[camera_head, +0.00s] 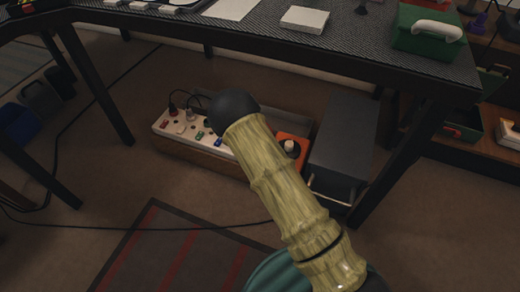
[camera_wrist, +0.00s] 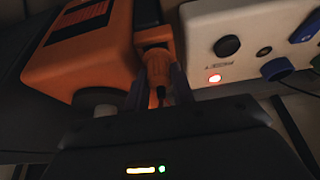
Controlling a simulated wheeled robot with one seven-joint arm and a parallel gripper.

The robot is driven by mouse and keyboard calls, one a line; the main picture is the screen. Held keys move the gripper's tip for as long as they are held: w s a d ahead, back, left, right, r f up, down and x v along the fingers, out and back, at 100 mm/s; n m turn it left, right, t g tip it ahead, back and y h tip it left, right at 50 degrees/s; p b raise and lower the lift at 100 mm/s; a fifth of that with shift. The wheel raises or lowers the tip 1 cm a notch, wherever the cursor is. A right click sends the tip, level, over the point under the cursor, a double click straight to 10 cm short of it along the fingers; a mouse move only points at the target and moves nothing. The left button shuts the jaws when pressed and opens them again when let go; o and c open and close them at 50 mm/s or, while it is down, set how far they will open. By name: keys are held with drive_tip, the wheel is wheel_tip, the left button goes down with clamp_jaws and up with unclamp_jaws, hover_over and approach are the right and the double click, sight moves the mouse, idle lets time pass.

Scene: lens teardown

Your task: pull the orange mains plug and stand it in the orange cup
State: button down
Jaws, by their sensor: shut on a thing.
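In the wrist view my gripper (camera_wrist: 158,88) is shut on the orange plug (camera_wrist: 157,66), with a dark cord leading from its near end. The plug's far end is against or close to an orange part beside the orange box; I cannot tell whether it is seated. In the head view my gripper and the plug are hidden behind my arm, which reaches under the desk. I see no clear orange cup in either view.
The orange box (camera_head: 291,143) with a pale knob stands between the white socket strip (camera_head: 168,128) and a dark grey box (camera_head: 342,140). The strip also shows in the wrist view (camera_wrist: 207,52), with a lit red light. Desk legs (camera_head: 95,85) and a trailing cable (camera_head: 130,228) are nearby.

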drive_tip(key=shift+f, duration=0.3)
idle(0.4)
drive_tip(key=c, duration=1.1)
unclamp_jaws()
drive_tip(key=shift+c, duration=0.2)
drive_tip(key=shift+o, duration=0.2)
drive_tip(key=shift+d, duration=0.15)
drive_tip(key=shift+s+d+f, duration=0.1)
drive_tip(key=shift+d, duration=0.1)
drive_tip(key=a+p+v, duration=0.1)
drive_tip(key=p+v, duration=0.8)
drive_tip(key=v, duration=0.8)
drive_tip(key=shift+r, duration=0.35)
drive_tip(key=shift+f, duration=0.1)
